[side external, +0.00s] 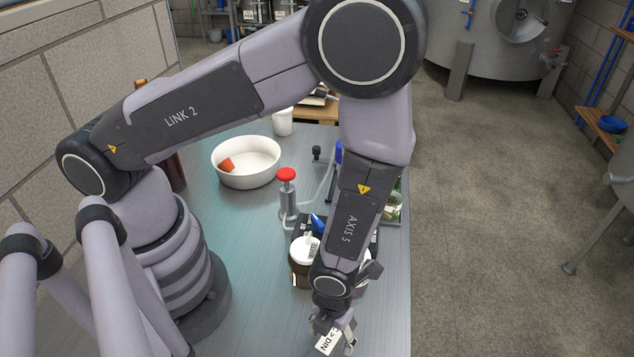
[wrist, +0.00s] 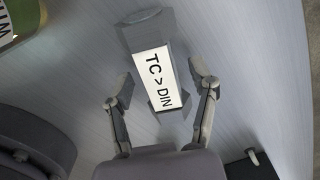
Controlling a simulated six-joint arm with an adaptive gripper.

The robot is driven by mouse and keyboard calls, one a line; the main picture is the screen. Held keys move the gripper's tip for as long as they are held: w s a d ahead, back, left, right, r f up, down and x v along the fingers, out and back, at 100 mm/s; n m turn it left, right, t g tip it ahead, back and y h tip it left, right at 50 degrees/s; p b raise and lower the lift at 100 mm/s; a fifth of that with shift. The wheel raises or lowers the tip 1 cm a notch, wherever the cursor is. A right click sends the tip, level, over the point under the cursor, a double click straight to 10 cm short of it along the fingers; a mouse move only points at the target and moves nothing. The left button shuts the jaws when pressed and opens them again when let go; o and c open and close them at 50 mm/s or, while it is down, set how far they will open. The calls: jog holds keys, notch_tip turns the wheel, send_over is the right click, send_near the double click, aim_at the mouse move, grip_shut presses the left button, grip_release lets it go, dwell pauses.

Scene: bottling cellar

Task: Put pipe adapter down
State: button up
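The pipe adapter (wrist: 146,38) is a grey metal piece with a faceted end and a white label reading "TC > DIN". In the wrist view it lies on the metal worktop, between the fingers of my gripper (wrist: 161,79). The fingers are open, with a gap showing on each side of the adapter. In the side external view my gripper (side external: 334,331) is low at the near end of the worktop, and the adapter's label (side external: 327,342) shows under it. The rest of the adapter is mostly hidden there by the gripper and the picture's edge.
A brown jar with a white lid (side external: 304,250) stands just behind my gripper. A red-topped device (side external: 287,190) and a white bowl (side external: 235,181) holding an orange-red piece stand farther back. The worktop's right edge is close.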

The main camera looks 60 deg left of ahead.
notch_tip(320, 180, up, 12)
notch_tip(320, 180, up, 11)
jog(key=n+t+h, duration=0.1)
jog(key=n, duration=0.8)
send_over(332, 336)
jog(key=w+a, duration=0.5)
jog(key=a, duration=0.1)
jog(key=s+a+r+n+t, duration=0.2)
jog(key=s+a+r+n, duration=0.2)
jog(key=a+r+n, duration=0.4)
jog(key=s+a+r+n+t+y, duration=0.1)
jog(key=s+a+r+n, duration=0.4)
jog(key=n, duration=0.9)
jog(key=a+r+t, duration=0.1)
jog(key=a+r, duration=0.2)
jog(key=a, duration=0.1)
jog(key=shift+a+r+t, duration=0.2)
jog(key=shift+r+t, duration=0.1)
jog(key=shift+r, duration=0.1)
